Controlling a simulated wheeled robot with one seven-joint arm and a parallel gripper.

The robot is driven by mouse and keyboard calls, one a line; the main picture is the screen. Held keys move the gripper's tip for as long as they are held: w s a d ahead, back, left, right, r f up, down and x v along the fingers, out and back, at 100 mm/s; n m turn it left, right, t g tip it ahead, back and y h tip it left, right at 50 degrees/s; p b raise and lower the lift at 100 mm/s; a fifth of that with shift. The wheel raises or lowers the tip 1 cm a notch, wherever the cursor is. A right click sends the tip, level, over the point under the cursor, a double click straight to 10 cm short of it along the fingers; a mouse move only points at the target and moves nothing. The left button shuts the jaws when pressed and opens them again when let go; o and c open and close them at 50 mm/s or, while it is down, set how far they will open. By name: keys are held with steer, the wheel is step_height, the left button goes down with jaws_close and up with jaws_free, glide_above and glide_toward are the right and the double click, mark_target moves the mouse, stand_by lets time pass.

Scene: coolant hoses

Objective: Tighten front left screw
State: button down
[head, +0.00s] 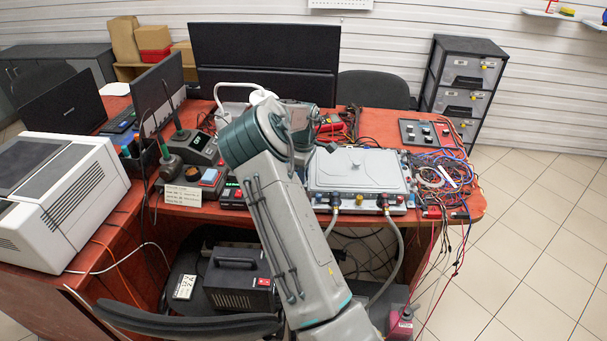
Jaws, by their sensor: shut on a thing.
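A silver-grey box with a raised lid (358,170) lies on the red table, right of my arm. Its front left corner (318,188) shows just right of my arm, but the screw there is too small to make out. My arm rises from the bottom of the head view and bends at the table. My wrist is left of the box, near its back left corner. My gripper's fingers are hidden or too small to tell apart, and so is anything between them.
Two hoses (396,235) hang from the box's front edge. Tangled wires (440,178) lie to its right, with a black control panel (426,133) behind them. Soldering stations (190,148) and a white machine (62,195) stand left. A dark monitor (264,58) stands behind.

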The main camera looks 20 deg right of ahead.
steer(key=m, duration=0.4)
steer(key=shift+b, duration=0.4)
steer(key=m, duration=0.4)
steer(key=shift+m, duration=0.4)
steer(key=m, duration=0.4)
steer(key=shift+a+r+m, duration=0.1)
steer(key=shift+m, duration=0.2)
steer(key=shift+m+p, duration=0.35)
steer(key=shift+m, duration=1.65)
steer(key=c, duration=1.3)
jaws_free()
steer(key=shift+a, duration=0.1)
